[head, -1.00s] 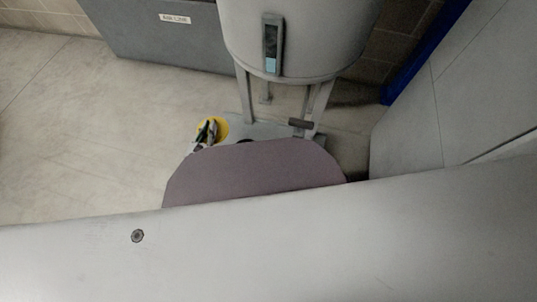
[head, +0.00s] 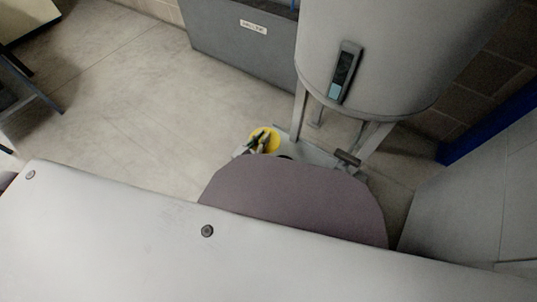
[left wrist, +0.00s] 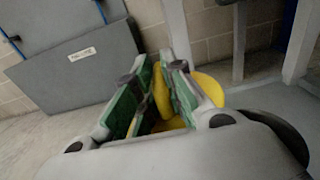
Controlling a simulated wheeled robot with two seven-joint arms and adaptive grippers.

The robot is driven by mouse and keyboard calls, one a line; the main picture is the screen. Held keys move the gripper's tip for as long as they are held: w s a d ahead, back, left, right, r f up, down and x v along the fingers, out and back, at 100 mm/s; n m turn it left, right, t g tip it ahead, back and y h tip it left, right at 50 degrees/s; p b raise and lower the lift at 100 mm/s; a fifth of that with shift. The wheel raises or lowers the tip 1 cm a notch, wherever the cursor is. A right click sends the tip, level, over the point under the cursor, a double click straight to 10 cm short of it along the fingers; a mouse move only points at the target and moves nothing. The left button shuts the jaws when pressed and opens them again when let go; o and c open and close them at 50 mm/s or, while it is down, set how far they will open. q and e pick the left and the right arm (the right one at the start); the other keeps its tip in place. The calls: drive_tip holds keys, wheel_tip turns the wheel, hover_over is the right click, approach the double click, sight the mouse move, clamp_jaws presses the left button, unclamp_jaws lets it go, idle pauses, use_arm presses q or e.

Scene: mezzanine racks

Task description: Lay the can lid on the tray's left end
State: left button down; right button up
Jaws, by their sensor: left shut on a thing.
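The can lid, a round yellow disc (head: 274,143), shows near the middle of the head view, beyond the rounded mauve-grey shape. My left gripper (head: 260,137) overlaps it and is shut on it. In the left wrist view the green-padded fingers (left wrist: 158,68) are angled around the yellow lid (left wrist: 209,88), which shows between and behind them. The lid is held in the air, with pale floor behind it in the head view. I cannot make out a tray in either view. My right gripper is not in view.
A large grey tank on legs (head: 390,55) stands just beyond the gripper, with a dark gauge on its front. A grey labelled cabinet (head: 240,45) stands by the brick wall. Dark furniture legs (head: 35,88) show at far left. Open pale floor (head: 130,100) lies between.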

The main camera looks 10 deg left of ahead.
use_arm(q)
drive_tip(key=shift+f+b, duration=1)
drive_tip(key=shift+f, duration=1.25)
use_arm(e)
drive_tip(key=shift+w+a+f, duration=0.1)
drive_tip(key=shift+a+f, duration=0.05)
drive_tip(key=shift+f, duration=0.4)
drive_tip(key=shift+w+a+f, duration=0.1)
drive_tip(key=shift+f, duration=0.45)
use_arm(q)
drive_tip(key=shift+f+b, duration=1.05)
drive_tip(key=shift+f, duration=0.8)
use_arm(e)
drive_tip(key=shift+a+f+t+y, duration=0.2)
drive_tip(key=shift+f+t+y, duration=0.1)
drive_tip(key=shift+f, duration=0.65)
use_arm(q)
drive_tip(key=shift+f, duration=0.15)
drive_tip(key=c, duration=1.5)
unclamp_jaws()
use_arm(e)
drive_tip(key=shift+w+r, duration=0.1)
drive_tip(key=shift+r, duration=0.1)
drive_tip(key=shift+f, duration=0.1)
